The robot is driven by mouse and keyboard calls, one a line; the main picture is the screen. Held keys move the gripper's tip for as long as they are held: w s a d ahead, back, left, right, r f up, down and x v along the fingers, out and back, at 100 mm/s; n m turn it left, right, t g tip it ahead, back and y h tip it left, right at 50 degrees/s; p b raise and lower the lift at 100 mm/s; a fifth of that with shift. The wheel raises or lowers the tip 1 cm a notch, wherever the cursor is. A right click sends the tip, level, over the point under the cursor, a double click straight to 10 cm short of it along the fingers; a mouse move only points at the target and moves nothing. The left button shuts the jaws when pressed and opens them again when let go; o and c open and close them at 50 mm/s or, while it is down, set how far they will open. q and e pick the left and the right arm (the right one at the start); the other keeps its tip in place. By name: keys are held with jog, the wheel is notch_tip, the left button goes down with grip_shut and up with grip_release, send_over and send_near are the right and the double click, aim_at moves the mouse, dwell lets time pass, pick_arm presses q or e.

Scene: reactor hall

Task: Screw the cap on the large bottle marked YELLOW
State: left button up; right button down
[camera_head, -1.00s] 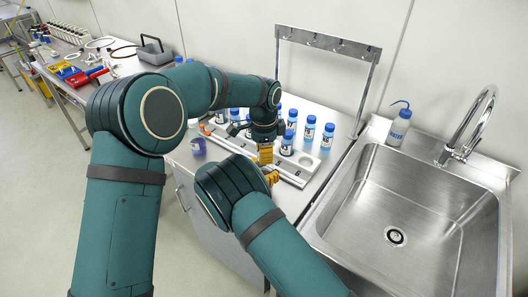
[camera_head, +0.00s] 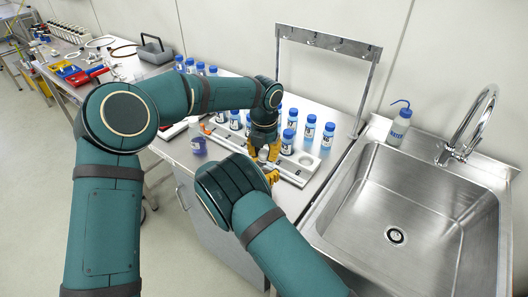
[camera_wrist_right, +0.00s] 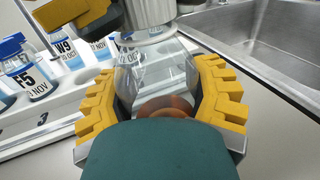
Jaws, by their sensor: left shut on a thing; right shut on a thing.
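A clear bottle (camera_wrist_right: 150,72) with reddish-brown contents low inside stands between the yellow fingers of my right gripper (camera_wrist_right: 163,90), which is shut on it. No YELLOW marking shows. A pale grey ribbed cap (camera_wrist_right: 150,12) is right above the bottle's neck in the right wrist view; I cannot tell whether its thread is engaged. Yellow fingers of my left gripper (camera_head: 265,152) are shut on this cap, which also shows as a pale spot in the head view (camera_head: 263,154). My right gripper (camera_head: 272,177) is just below it; the bottle is mostly hidden there by my arm.
A grey rack (camera_head: 292,178) and several blue-capped bottles (camera_head: 308,131) stand close behind the grippers. A purple-filled bottle (camera_head: 198,140) stands left. A steel sink (camera_head: 400,215) and a wash bottle (camera_head: 399,125) are at right. A metal frame (camera_head: 330,42) rises behind.

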pick_arm(q)
jog(key=shift+f+m, duration=0.2)
jog(key=shift+m, duration=0.9)
jog(key=shift+r+m, duration=0.2)
jog(key=shift+m, duration=1)
jog(key=o, duration=0.7)
jog(key=shift+r, duration=2.25)
